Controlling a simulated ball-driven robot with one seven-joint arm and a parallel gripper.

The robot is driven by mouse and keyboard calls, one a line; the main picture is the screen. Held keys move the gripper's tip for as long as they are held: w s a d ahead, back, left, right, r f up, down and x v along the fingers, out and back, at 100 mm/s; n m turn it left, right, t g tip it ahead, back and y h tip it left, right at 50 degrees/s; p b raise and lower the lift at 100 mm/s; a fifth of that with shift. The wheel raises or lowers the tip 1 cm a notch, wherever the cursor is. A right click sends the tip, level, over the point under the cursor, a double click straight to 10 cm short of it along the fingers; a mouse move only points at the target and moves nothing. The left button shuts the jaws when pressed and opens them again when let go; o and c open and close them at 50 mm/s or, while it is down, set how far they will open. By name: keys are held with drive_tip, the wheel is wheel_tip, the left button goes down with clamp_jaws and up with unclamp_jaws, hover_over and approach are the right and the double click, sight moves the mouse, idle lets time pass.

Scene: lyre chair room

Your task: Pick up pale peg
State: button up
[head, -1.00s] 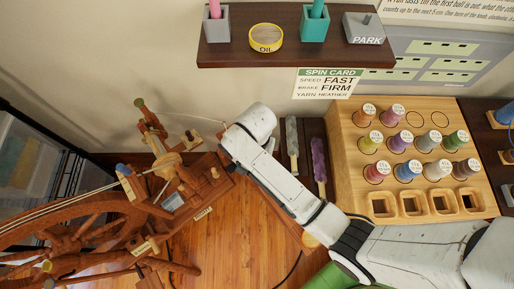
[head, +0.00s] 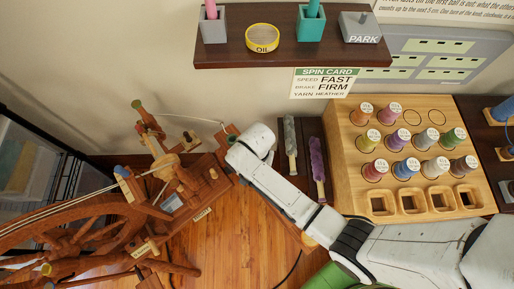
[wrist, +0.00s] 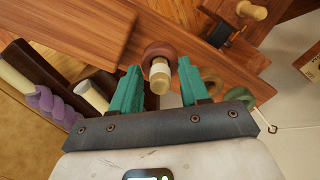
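The pale peg (wrist: 159,76) shows in the wrist view as a cream and tan round-ended peg in front of a brown round base. It lies between the two teal fingers of my gripper (wrist: 160,84), which is open. Gaps show on both sides of the peg, and neither finger appears to touch it. In the head view my arm's wrist covers this spot beside the spinning wheel (head: 187,188), so the peg and fingers cannot be made out there.
A wooden rack (head: 345,160) with several yarn spools stands to the right. A purple fibre bundle (head: 317,165) and a grey one (head: 290,140) lie on the dark shelf near my wrist. A wall shelf (head: 290,50) is above. A wooden board (wrist: 70,25) is close in the wrist view.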

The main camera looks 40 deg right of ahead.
clamp_jaws()
drive_tip(key=shift+r, duration=0.1)
idle(0.3)
drive_tip(key=shift+r, duration=0.5)
wheel_tip(320, 180, up, 2)
drive_tip(key=shift+s+r, duration=0.1)
drive_tip(key=shift+r, duration=0.05)
drive_tip(key=s+a+r, duration=0.1)
drive_tip(key=s+r, duration=0.8)
drive_tip(key=s, duration=0.4)
drive_tip(key=shift+s+a+r, duration=0.2)
drive_tip(key=shift+s+r, duration=0.05)
drive_tip(key=shift+s, duration=0.1)
drive_tip(key=shift+w+p, duration=0.1)
drive_tip(key=shift+p, duration=0.25)
